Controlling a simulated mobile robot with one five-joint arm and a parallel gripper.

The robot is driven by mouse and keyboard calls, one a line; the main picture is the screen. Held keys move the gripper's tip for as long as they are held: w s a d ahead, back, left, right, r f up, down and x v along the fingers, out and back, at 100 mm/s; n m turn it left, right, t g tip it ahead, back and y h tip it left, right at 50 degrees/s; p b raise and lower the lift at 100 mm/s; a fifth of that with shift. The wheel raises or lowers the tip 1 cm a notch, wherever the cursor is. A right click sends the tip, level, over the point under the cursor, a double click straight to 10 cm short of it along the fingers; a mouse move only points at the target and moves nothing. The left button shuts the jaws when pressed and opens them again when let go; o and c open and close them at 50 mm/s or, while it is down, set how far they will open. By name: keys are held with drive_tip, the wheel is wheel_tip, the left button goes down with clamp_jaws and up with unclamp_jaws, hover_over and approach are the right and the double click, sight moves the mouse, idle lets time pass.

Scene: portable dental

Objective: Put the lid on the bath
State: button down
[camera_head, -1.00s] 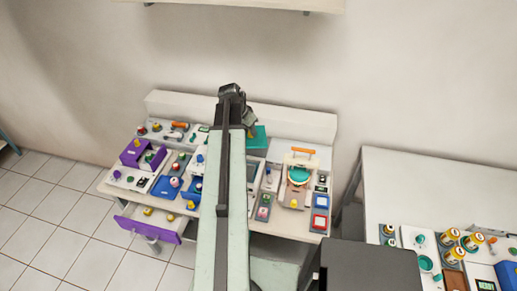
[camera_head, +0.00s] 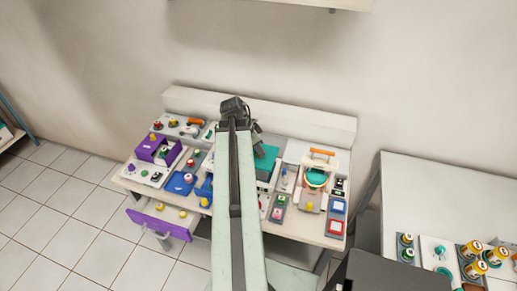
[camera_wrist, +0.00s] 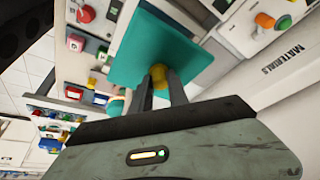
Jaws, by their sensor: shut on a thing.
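My gripper (camera_wrist: 159,88) is shut on the yellow knob (camera_wrist: 158,72) of a flat teal lid in the wrist view. The teal lid (camera_wrist: 150,45) looks tilted in that picture and fills its upper middle. In the head view the lid (camera_head: 266,157) is over the middle of the bench, just right of my arm, and my gripper (camera_head: 257,142) is above it. A pale box edge with a teal band (camera_head: 264,175) shows just below the lid; I cannot tell if this is the bath. The lid and my arm hide much there.
The bench (camera_head: 305,235) is crowded with small trays and knobs. A white stand with an orange handle and teal disc (camera_head: 316,177) is right of the lid. A purple drawer (camera_head: 160,222) is open at front left. A second table (camera_head: 430,190) stands at right.

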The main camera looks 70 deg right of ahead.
sight(256, 156)
drive_tip(key=shift+f+b, duration=3.45)
drive_tip(key=shift+f, duration=0.05)
drive_tip(key=shift+f, duration=0.1)
drive_tip(key=c, duration=1.2)
unclamp_jaws()
drive_tip(key=shift+w+a+r+p, duration=0.1)
drive_tip(key=shift+r+p, duration=0.35)
drive_tip(key=shift+r, duration=0.1)
drive_tip(key=p+v, duration=0.5)
drive_tip(key=v, duration=0.1)
drive_tip(key=shift+r+p, duration=0.1)
drive_tip(key=shift+p, duration=0.25)
drive_tip(key=shift+w+a+r+p, duration=0.15)
drive_tip(key=shift+r+p, duration=0.2)
drive_tip(key=shift+r, duration=0.05)
drive_tip(key=shift+f, duration=0.15)
